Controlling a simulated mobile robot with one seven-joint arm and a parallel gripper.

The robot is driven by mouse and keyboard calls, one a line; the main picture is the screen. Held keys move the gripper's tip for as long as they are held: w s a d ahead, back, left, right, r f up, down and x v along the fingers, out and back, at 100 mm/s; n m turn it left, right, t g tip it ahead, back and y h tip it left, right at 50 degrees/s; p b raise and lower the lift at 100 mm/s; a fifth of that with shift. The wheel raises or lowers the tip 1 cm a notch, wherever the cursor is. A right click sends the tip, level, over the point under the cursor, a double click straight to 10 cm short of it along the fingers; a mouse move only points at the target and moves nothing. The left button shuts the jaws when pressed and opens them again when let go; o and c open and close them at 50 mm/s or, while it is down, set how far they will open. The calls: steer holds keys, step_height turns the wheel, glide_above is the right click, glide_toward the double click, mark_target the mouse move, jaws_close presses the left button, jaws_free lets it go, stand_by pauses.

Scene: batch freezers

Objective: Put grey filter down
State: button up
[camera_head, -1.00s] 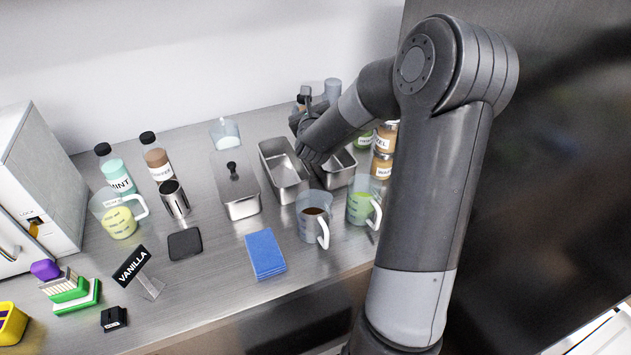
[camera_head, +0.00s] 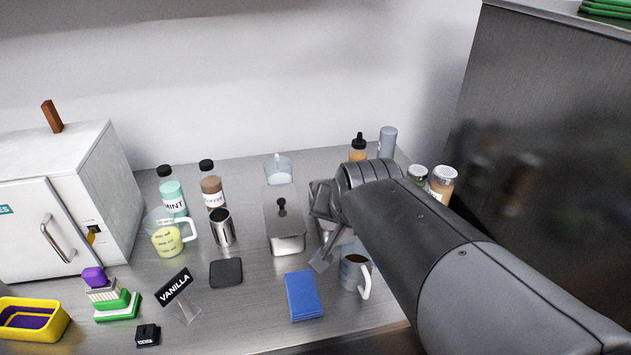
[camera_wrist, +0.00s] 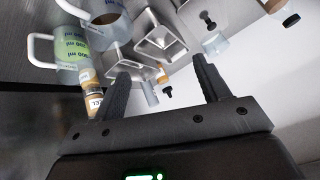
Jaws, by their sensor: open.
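A plain grey cylinder (camera_head: 387,142), which looks like the grey filter, stands upright at the back right of the steel counter. In the wrist view a small pale cylinder (camera_wrist: 150,93), probably the same thing, shows beyond the fingers. My gripper (camera_head: 322,228) is over the metal trays, in front of and left of the cylinder and apart from it. In the wrist view my gripper (camera_wrist: 160,78) has its two dark fingers wide apart with nothing held between them. My arm hides part of the counter's right side.
A lidded steel tray (camera_head: 286,245) stands left of my gripper. An orange squeeze bottle (camera_head: 358,148) is beside the cylinder. A brown-filled jug (camera_head: 352,276) and blue cloth (camera_head: 302,295) are in front. Jars (camera_head: 441,181) stand at right. Bare counter shows at front centre.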

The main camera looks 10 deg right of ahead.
steer(key=s+n+g, duration=0.2)
steer(key=s+n, duration=0.3)
steer(key=s, duration=0.5)
steer(key=shift+f+y, duration=0.25)
steer(key=shift+y, duration=0.05)
stand_by(0.5)
